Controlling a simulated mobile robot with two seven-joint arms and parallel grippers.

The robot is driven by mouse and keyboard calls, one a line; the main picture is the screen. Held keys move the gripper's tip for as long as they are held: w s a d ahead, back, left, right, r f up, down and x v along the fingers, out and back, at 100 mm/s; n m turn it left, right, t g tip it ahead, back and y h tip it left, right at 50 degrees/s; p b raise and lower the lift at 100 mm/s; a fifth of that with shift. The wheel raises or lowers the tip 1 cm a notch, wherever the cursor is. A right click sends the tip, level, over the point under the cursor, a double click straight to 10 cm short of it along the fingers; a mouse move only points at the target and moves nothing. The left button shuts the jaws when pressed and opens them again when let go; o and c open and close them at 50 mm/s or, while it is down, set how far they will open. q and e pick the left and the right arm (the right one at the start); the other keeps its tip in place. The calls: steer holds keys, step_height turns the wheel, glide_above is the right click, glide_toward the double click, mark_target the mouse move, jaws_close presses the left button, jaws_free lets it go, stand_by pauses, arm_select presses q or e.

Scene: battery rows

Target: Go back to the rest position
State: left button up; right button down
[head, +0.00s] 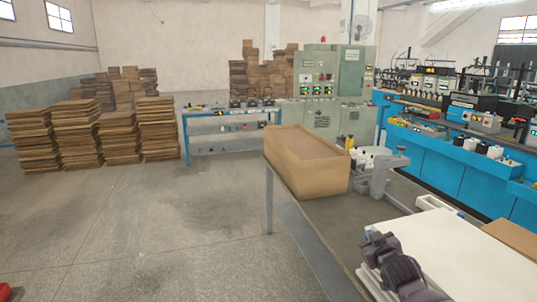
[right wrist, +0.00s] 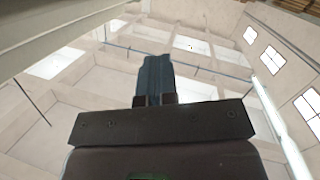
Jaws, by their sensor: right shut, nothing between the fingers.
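My right gripper (right wrist: 157,62) shows in the right wrist view with its fingers together and nothing between them. Behind the fingers there is only ceiling and upper wall, with no object near them. In the head view a dark grey ribbed form at the lower right, over the pale table top, may be part of my right arm or gripper; I cannot tell its fingers there. My left gripper is not in the head view. I can make out no battery rows for certain.
A large brown box (head: 305,162) stands beside a grey bench device (head: 382,178). A pale table top (head: 470,262) fills the lower right. Cardboard stacks (head: 118,138), a blue-framed table (head: 225,124) and a blue workbench (head: 455,165) stand farther off.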

steer(key=s+f+g+b, duration=0.1)
steer(key=s+f+b, duration=0.1)
steer(key=s+f, duration=0.85)
arm_select(q)
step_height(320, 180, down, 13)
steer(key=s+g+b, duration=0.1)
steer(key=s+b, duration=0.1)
steer(key=b, duration=0.4)
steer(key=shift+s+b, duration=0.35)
steer(key=shift+b, duration=0.05)
arm_select(e)
steer(key=s+f+m+g, duration=0.1)
steer(key=s+f, duration=0.5)
steer(key=s, duration=0.4)
steer(key=s+a+f+m+g, duration=0.1)
steer(key=s+f, duration=0.5)
steer(key=s, duration=0.4)
steer(key=s+f+m+g, duration=0.1)
steer(key=s+f+g, duration=0.1)
steer(key=s+f, duration=0.5)
steer(key=s, duration=0.3)
steer(key=shift+a+h, duration=0.3)
steer(key=shift+a, duration=0.1)
